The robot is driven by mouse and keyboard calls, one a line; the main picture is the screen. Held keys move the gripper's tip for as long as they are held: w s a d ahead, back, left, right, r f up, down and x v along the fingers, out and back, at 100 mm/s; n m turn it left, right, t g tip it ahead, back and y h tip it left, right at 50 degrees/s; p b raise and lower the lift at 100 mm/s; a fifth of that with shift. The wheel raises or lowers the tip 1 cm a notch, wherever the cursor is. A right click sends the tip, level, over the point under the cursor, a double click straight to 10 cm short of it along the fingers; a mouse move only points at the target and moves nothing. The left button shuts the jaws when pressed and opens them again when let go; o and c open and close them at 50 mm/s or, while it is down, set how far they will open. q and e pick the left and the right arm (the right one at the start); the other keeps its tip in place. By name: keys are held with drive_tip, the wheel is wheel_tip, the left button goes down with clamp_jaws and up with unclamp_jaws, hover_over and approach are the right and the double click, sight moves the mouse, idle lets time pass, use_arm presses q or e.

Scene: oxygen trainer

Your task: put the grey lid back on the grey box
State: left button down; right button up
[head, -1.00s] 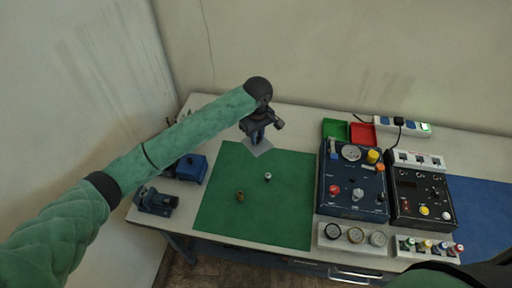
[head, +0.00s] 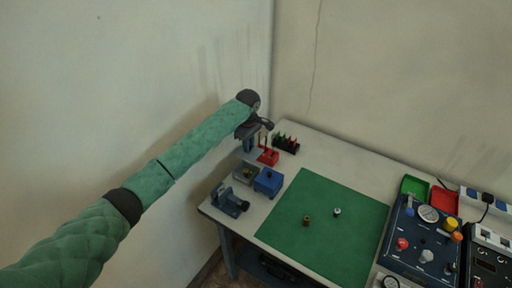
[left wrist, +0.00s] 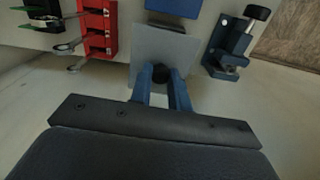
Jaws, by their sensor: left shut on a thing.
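My left gripper (head: 249,147) is over the back left of the workbench. In the left wrist view its blue fingers (left wrist: 161,92) are shut on the dark knob of the grey lid (left wrist: 164,48), a flat square plate. In the head view I cannot make out the lid clearly. The grey box (head: 246,173) stands just below the gripper, between the blue box and the wall. The lid hides that spot in the left wrist view, so I cannot tell the gap between lid and box. My right gripper is out of view.
Close around are a blue box (head: 268,181), a blue vise (head: 229,200), a red rack (head: 268,156) and a dark rack with green parts (head: 286,144). A green mat (head: 325,230) with two small parts lies to the right. A wall borders the left.

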use_arm(q)
drive_tip(key=shift+a+f, duration=0.35)
drive_tip(key=shift+a, duration=0.45)
drive_tip(key=shift+n, duration=0.3)
drive_tip(key=shift+r+p, duration=0.1)
drive_tip(key=shift+p, duration=0.3)
drive_tip(key=shift+f, duration=2.6)
drive_tip(key=shift+f+b, duration=0.3)
drive_tip(key=shift+f, duration=1.8)
drive_tip(key=c, duration=1.2)
unclamp_jaws()
drive_tip(key=shift+c, duration=0.2)
